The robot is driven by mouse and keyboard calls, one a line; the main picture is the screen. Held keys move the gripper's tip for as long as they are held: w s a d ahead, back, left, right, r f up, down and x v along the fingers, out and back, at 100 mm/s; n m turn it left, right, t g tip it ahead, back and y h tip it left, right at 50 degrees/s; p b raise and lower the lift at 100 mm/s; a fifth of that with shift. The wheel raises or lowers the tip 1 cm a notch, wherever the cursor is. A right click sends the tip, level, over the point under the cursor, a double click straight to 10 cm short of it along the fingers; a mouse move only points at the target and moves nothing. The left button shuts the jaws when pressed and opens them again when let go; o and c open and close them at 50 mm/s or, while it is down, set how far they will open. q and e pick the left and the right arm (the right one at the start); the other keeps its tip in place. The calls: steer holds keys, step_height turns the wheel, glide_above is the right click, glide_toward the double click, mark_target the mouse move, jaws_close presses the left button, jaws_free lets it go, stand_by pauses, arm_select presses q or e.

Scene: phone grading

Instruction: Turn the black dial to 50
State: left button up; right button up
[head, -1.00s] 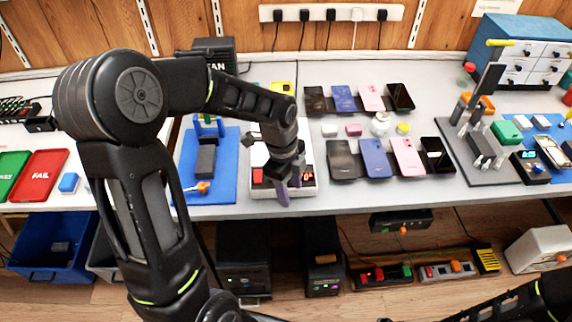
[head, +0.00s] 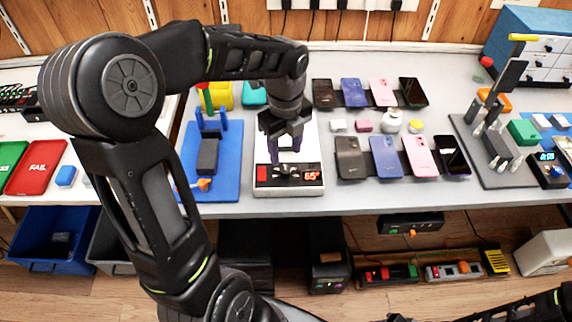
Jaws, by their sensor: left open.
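A white heating-plate device (head: 308,150) stands on the table in the head view, with a dark front panel. Its red display (head: 312,176) reads 65°, and a red switch sits at the panel's left. The black dial (head: 288,170) is in the middle of the panel and is partly hidden by my left gripper. My left gripper (head: 285,150) is open and points down at the device, with its fingers just above or behind the dial. I cannot tell whether they touch it. My right gripper is not in view; only part of my right arm shows at the bottom right.
A blue mat (head: 226,185) with a dark block lies left of the device. Several phones in rows stand to the right. A grey mat (head: 480,178) with a stand is further right. A red FAIL tray (head: 36,168) is at the left.

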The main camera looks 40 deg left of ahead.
mark_target(285, 170)
arm_select(q)
step_height(285, 170, down, 6)
steer(key=shift+f, duration=0.25)
jaws_close()
stand_by(0.6)
